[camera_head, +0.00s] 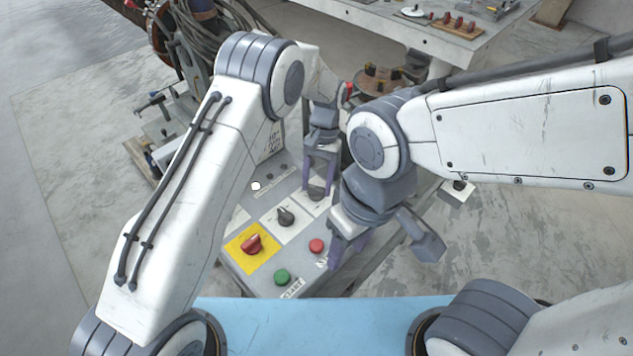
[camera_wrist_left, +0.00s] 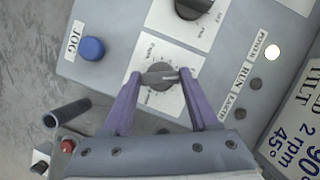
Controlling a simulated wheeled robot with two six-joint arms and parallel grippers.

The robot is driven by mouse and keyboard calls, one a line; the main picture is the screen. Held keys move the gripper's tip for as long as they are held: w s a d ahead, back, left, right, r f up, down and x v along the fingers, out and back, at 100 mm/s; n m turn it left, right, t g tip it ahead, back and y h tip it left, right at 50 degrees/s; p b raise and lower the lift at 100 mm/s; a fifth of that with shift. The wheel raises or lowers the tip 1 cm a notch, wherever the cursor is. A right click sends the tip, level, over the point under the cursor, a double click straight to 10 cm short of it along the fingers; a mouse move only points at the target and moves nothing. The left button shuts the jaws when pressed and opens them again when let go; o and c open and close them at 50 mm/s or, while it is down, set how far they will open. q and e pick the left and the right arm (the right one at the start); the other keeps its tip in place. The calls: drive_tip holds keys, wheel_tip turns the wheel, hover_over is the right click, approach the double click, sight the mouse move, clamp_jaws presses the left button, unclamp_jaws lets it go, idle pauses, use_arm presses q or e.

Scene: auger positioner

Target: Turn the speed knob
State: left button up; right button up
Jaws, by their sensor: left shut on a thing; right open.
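The speed knob is a dark round knob with a grey grip bar, on a white scale plate. It sits between the purple fingertips of my left gripper in the left wrist view (camera_wrist_left: 160,76), one finger at each end of the bar. In the head view the knob (camera_head: 317,193) is partly hidden below my left gripper (camera_head: 319,178), which points down at the panel and is shut on it. My right gripper (camera_head: 349,246) is open and empty, over the near right edge of the panel beside the red button.
The control panel (camera_head: 240,270) also carries a black selector knob (camera_head: 286,215), a red switch on a yellow plate (camera_head: 252,244), a green button (camera_head: 282,276) and a red button (camera_head: 316,246). A blue JOG button (camera_wrist_left: 92,48) is close to the speed knob. Workbenches stand behind.

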use_arm(q)
drive_tip(key=shift+w, duration=0.1)
drive_tip(key=o, duration=1.4)
drive_tip(key=shift+r, duration=0.1)
drive_tip(key=shift+w+d+r, duration=0.1)
drive_tip(key=shift+w+r, duration=0.05)
drive_tip(key=shift+r, duration=0.1)
drive_tip(key=b+v, duration=0.2)
drive_tip(key=v, duration=0.7)
drive_tip(key=shift+r, duration=0.35)
